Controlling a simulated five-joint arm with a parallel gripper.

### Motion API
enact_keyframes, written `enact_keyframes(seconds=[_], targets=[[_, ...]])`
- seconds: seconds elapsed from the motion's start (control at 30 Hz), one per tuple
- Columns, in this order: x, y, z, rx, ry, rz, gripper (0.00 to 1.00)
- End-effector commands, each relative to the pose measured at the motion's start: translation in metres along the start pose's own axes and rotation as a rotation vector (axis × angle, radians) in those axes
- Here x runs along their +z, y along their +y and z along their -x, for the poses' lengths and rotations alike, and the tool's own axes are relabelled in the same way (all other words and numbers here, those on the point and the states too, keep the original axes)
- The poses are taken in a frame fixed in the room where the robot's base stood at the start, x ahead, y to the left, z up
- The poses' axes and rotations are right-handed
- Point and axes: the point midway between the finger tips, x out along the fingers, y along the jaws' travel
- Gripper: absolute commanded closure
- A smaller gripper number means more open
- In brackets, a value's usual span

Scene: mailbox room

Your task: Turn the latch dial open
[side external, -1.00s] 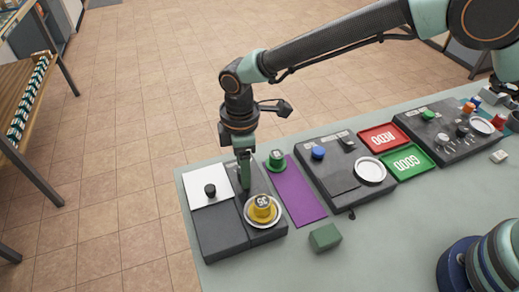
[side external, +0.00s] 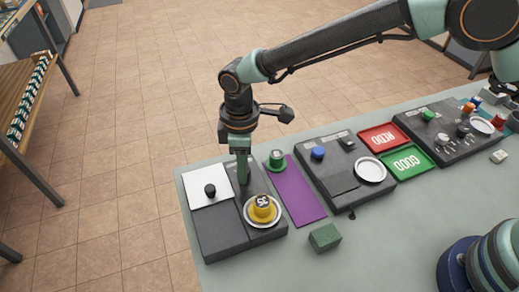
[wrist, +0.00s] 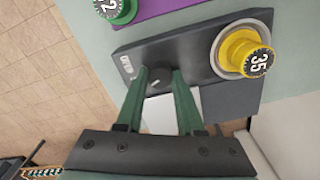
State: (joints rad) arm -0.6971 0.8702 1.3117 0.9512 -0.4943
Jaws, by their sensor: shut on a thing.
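My gripper (side external: 243,182) points straight down over the dark panel at the left end of the bench. In the wrist view, its two green fingers (wrist: 160,80) are closed around a small black dial (wrist: 160,76) with a pale mark on top. A small white label (wrist: 127,66) is printed on the panel beside the dial. In the side view, the fingers hide most of the dial.
A yellow knob marked 35 (side external: 263,207) sits in a pale round dish on the same panel. A white plate (side external: 199,179) with a black knob (side external: 210,190) lies left. A green knob (side external: 275,158) and purple mat (side external: 297,192) are right. A green block (side external: 324,237) stands in front.

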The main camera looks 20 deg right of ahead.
Motion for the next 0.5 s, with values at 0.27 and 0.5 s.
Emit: enact_keyframes(seconds=[0.27,0.5], targets=[[-0.0004,-0.0008,0.0006,-0.002,-0.006,-0.254,1.0],[-0.0008,-0.0006,0.0008,-0.002,-0.009,-0.482,1.0]])
